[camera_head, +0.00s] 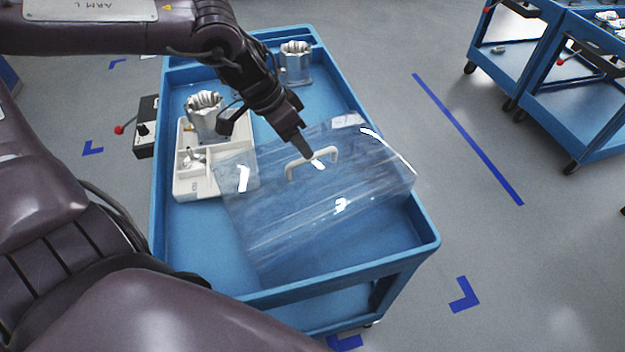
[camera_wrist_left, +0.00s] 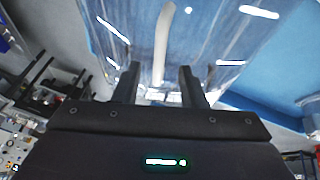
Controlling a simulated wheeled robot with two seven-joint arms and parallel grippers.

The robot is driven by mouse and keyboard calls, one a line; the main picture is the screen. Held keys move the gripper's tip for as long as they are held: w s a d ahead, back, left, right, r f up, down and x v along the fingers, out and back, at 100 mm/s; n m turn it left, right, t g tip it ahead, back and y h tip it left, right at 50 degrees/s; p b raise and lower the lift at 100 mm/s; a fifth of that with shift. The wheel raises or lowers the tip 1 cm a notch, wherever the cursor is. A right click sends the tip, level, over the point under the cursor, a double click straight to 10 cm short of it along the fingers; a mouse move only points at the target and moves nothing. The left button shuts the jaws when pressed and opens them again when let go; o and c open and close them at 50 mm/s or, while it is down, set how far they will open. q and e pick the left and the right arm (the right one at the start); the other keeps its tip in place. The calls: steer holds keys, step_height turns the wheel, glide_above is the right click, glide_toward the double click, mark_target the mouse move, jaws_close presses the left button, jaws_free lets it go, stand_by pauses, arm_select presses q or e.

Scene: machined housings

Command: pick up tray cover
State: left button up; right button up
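The tray cover (camera_head: 285,215) is a clear box-like lid with glare streaks, lying at an angle in the blue cart. Its white bar handle (camera_head: 328,157) rises from the top. My left gripper (camera_head: 308,155) is at the handle. In the left wrist view the two dark fingers (camera_wrist_left: 160,88) stand apart, with the white handle (camera_wrist_left: 162,45) running between them and gaps on both sides. The clear cover (camera_wrist_left: 215,40) shows beyond them. My right gripper is not in view.
The blue cart (camera_head: 340,275) has raised rims. A white compartment tray (camera_head: 185,187) with a silver housing (camera_head: 204,112) is left of the cover, partly overlapped by it in view. Another housing (camera_head: 295,62) stands at the back. A control box (camera_head: 146,127) hangs on the cart's left side.

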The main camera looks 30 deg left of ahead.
mark_target(312, 188)
arm_select(q)
steer(key=shift+x, duration=1.75)
jaws_close()
steer(key=shift+r, duration=0.1)
